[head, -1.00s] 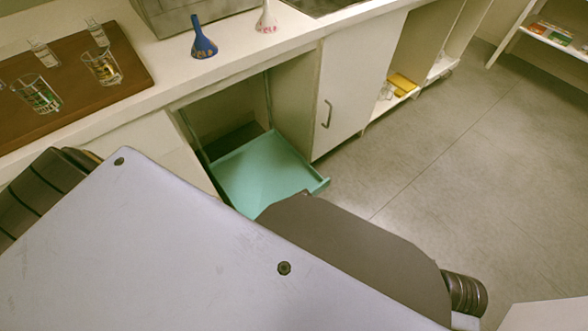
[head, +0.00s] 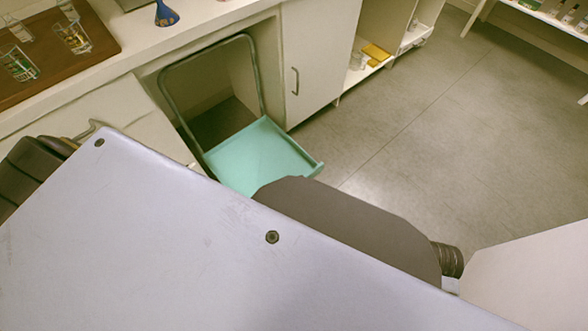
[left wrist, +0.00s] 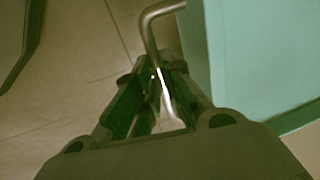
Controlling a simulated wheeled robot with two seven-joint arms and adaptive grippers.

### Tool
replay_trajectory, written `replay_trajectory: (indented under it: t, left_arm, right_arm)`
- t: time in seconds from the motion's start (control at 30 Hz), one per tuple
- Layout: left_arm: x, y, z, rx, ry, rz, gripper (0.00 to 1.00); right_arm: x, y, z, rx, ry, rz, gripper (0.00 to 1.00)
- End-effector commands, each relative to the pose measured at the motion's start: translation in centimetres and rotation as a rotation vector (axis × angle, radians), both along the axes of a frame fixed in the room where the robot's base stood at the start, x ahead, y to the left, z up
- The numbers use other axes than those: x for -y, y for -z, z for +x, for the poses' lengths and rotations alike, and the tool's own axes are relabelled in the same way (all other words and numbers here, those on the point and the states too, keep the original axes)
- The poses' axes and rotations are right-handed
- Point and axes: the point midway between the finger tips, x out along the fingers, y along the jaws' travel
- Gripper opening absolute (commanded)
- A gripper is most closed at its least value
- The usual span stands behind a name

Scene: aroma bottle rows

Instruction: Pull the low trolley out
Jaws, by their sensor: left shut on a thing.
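The low trolley has a flat teal deck (head: 250,155) and a grey tubular hoop (head: 205,48) standing at one end. In the head view it sticks partly out of an open bay under the counter; my arm hides its near side. In the left wrist view, a teal surface (left wrist: 262,55) fills the right side. My left gripper (left wrist: 160,75) is shut on a bent metal rod (left wrist: 150,25) beside that surface. Where the rod joins the trolley is not visible. My left gripper is hidden in the head view. My right gripper is not in view.
The bay lies between a drawer-side front (head: 105,120) and a closed cupboard door (head: 312,60). The counter above holds a brown tray (head: 100,45) with glasses and a blue bottle (head: 166,14). Grey floor (head: 420,130) to the right is clear. A white shelf stands far right.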

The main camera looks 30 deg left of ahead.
Motion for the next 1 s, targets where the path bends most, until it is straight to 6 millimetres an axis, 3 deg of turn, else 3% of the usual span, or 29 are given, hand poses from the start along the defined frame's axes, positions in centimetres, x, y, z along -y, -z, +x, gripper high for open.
replay_trajectory:
  t: [0.53,0.57,0.7,1.0]
  left_arm:
    - [-0.06,0.03,-0.02,-0.001,0.0,0.001,0.0]
    - [-0.06,0.03,-0.02,-0.001,0.0,0.001,0.13]
    - [-0.07,0.02,0.0,-0.001,0.0,0.001,0.31]
    - [-0.06,-0.01,0.03,0.0,0.0,0.001,0.32]
  right_arm:
    - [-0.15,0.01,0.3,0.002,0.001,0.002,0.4]
    - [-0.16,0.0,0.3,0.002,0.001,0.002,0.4]
    - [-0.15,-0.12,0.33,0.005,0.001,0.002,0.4]
    - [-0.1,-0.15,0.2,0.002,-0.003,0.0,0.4]
